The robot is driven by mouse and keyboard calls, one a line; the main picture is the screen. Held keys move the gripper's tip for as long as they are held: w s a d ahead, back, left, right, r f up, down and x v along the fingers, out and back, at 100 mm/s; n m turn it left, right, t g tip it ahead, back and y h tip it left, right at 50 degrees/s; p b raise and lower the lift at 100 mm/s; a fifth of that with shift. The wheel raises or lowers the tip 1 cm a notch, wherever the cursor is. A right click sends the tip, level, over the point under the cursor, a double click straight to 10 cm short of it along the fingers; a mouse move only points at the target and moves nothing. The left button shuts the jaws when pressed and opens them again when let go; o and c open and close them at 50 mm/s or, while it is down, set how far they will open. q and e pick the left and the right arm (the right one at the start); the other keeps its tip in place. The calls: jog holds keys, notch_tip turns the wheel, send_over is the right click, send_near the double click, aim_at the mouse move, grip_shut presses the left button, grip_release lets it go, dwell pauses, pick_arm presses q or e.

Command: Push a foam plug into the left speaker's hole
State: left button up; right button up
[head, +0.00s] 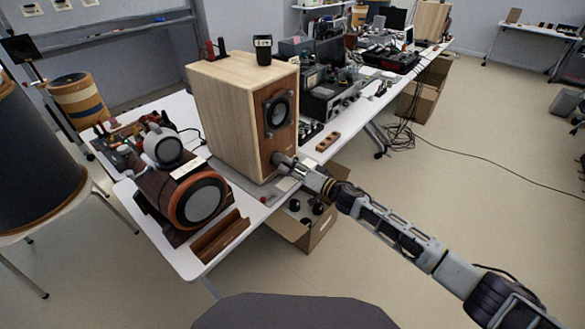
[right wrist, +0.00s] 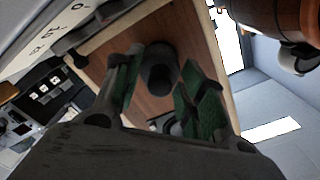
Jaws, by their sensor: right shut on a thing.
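The left speaker (head: 232,120) is a pale wood box with a brown front, standing on the white table. A round driver (head: 278,112) is set in its upper front. My right gripper (head: 281,161) is at the lower front of the speaker. In the right wrist view its green-padded fingers (right wrist: 160,88) are on either side of a dark grey foam plug (right wrist: 158,72), which they hold. The plug's far end is at the brown front panel (right wrist: 188,32). The hole is hidden behind it, so I cannot tell how deep the plug sits. My left gripper is not in view.
A dark cup-like thing (head: 263,48) stands on the speaker. Left of it are headphones (head: 163,148) and a dark wood drum-shaped thing with an orange ring (head: 200,203). A wooden block (head: 220,238) lies in front. An open cardboard box (head: 322,228) is below the table edge.

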aim_at(283, 163)
jog(key=shift+p+x, duration=0.55)
jog(key=shift+x, duration=1.45)
dwell(2.7)
jog(key=o, duration=1.2)
jog(key=shift+s, duration=0.15)
jog(key=shift+v, duration=5.9)
jog(key=shift+d, duration=0.1)
